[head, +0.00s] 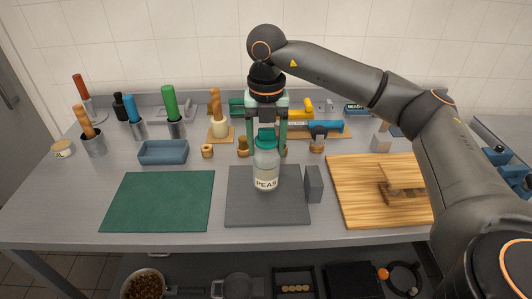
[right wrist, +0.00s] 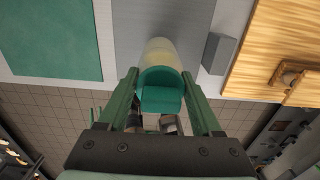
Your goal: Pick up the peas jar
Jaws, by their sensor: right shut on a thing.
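The peas jar (head: 265,172) is a clear jar with a teal lid and a white "PEAS" label. It is upright over the dark grey mat (head: 240,212) in the head view. My right gripper (head: 267,142) comes down from above, its green fingers on either side of the lid, shut on the jar. In the right wrist view the teal lid (right wrist: 160,96) sits between the two fingers (right wrist: 165,85). I cannot tell whether the jar's base touches the mat. My left gripper is not in view.
A grey block (head: 314,184) stands close to the jar's right. A wooden board (head: 350,180) lies farther right, a green mat (head: 160,200) to the left. A blue tray (head: 163,152), small jars and utensil cups stand behind. The green mat is clear.

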